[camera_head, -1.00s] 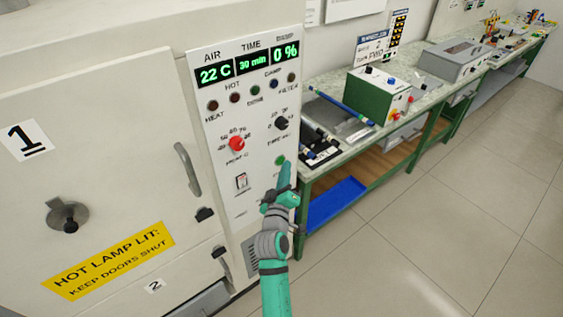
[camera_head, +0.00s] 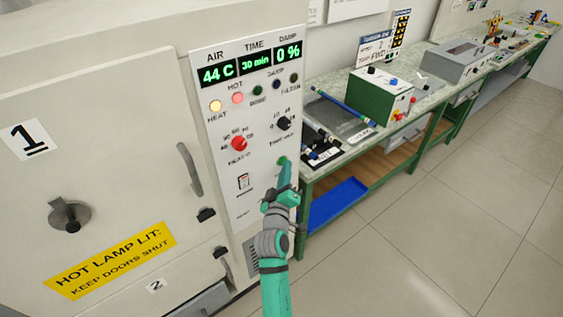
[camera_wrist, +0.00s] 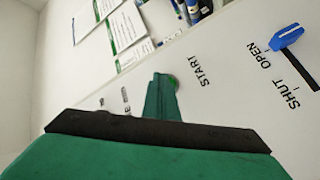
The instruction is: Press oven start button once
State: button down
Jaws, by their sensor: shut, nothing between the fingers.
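The oven (camera_head: 100,120) fills the left side of the head view, with its control panel (camera_head: 226,185) at its right edge. My gripper (camera_head: 284,166) is shut and empty, its tips at the green start button. In the wrist view the green start button (camera_wrist: 173,82) shows beside the fingertips (camera_wrist: 163,78), partly hidden by them, next to the word START. I cannot tell whether the fingers touch it. The display (camera_head: 248,61) reads 44 C, 30 min and 0 %. The HEAT lamp (camera_head: 215,106) glows orange and the HOT lamp (camera_head: 237,98) glows red.
A workbench (camera_head: 420,105) runs away to the right, with a green box (camera_head: 380,93) and a grey case (camera_head: 461,60) on it. A blue tray (camera_head: 337,203) lies below it. A blue OPEN/SHUT lever (camera_wrist: 286,38) shows in the wrist view. The floor at right is clear.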

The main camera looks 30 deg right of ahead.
jog(key=shift+s+d, duration=0.1)
jog(key=shift+s, duration=0.75)
jog(key=shift+s, duration=0.1)
jog(key=shift+s+d, duration=0.15)
jog(key=shift+s, duration=2.1)
jog(key=shift+s, duration=0.1)
